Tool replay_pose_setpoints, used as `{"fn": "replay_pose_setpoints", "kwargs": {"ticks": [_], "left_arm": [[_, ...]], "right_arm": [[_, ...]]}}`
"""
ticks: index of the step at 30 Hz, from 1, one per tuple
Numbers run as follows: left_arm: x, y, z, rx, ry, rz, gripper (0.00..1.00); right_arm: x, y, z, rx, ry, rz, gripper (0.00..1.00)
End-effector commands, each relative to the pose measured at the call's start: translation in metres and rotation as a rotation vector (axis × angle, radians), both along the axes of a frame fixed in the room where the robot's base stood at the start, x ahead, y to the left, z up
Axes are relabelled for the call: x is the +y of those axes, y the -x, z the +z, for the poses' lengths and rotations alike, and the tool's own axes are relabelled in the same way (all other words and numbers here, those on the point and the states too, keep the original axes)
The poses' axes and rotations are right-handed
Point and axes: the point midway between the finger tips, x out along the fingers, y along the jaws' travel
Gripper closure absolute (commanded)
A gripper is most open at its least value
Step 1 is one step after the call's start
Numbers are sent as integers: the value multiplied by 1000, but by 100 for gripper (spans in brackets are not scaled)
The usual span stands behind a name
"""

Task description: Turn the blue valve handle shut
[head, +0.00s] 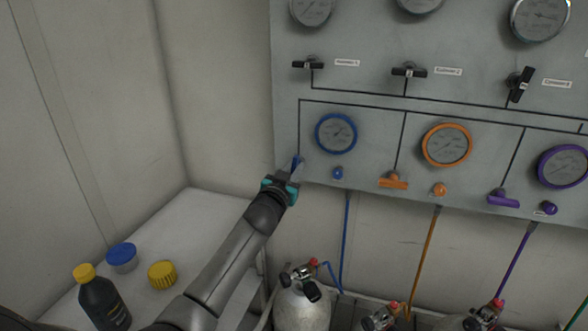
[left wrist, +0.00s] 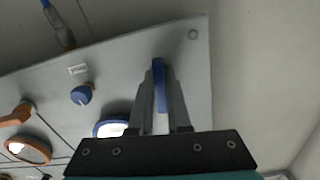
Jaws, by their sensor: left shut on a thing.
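The blue valve handle (head: 297,164) is at the lower left corner of the grey panel in the head view, below and left of the blue-rimmed gauge (head: 336,133). My left gripper (head: 289,178) is at the handle and covers part of it. In the left wrist view, the blue handle (left wrist: 160,85) stands between the two fingers of my left gripper (left wrist: 161,95), which is shut on it. The handle's exact angle is hard to tell because the gripper hides its lower part. My right gripper is not in view.
An orange handle (head: 393,181), a purple handle (head: 503,199) and a small blue knob (head: 338,173) sit along the panel's lower edge. Gas cylinders (head: 302,306) stand below. A dark bottle (head: 101,304), a blue lid (head: 122,257) and a yellow lid (head: 162,274) stand on the white bench (head: 205,218).

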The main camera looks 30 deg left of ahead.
Motion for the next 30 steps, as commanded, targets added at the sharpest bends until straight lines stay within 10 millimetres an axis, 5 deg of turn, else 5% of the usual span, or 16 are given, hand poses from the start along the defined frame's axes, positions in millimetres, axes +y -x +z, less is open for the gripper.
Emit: {"fn": "replay_pose_setpoints", "kwargs": {"ticks": [17, 30], "left_arm": [[0, 0, 0, 11, -41, 0, 100], [1, 0, 1, 87, -357, -1, 100]], "right_arm": [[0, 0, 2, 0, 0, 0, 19], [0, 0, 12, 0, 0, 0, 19]]}}
